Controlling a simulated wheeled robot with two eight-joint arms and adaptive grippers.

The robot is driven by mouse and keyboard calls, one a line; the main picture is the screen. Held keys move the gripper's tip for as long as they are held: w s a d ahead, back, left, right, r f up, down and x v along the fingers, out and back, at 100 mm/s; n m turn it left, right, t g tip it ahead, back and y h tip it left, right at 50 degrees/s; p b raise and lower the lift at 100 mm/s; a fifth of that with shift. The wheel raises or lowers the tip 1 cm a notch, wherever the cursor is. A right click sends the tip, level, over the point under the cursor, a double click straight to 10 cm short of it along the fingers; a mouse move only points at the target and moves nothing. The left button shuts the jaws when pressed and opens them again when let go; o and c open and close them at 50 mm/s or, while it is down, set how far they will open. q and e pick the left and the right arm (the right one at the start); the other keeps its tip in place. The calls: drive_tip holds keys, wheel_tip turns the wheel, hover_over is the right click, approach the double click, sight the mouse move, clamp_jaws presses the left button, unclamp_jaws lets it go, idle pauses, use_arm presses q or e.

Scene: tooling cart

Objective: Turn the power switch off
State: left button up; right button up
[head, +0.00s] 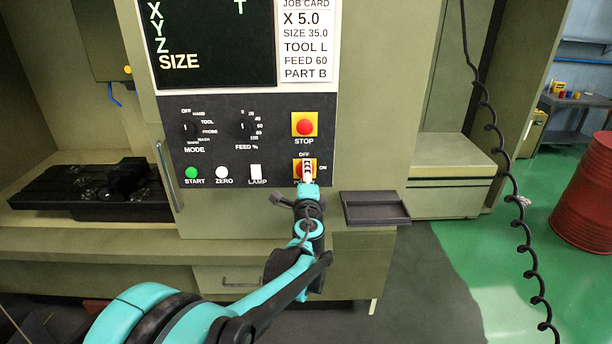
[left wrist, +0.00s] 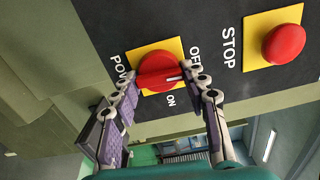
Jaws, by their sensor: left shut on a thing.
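The power switch (left wrist: 154,62) is a round red knob on a yellow plate, low on the dark control panel; it also shows in the head view (head: 298,169), mostly behind my gripper. My left gripper (head: 307,176) reaches it from below. In the left wrist view, its two fingers (left wrist: 161,76) sit on either side of the knob's raised bar, shut on it. The white mark on the bar points right in that view, between the OFF and ON labels; I cannot tell its exact setting. My right gripper is out of view.
The red STOP button (head: 305,126) sits just above the switch. The lamp switch (head: 256,171), white ZERO button (head: 224,172) and green START button (head: 192,172) lie to the left. A dark tray (head: 375,209) juts out at lower right. A coiled cable (head: 502,150) hangs further right.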

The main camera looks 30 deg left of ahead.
use_arm(q)
drive_tip(key=shift+n, duration=0.6)
drive_tip(key=o, duration=1.1)
drive_tip(key=shift+o, duration=0.2)
drive_tip(key=v, duration=1.2)
drive_tip(key=shift+s+a+f, duration=0.1)
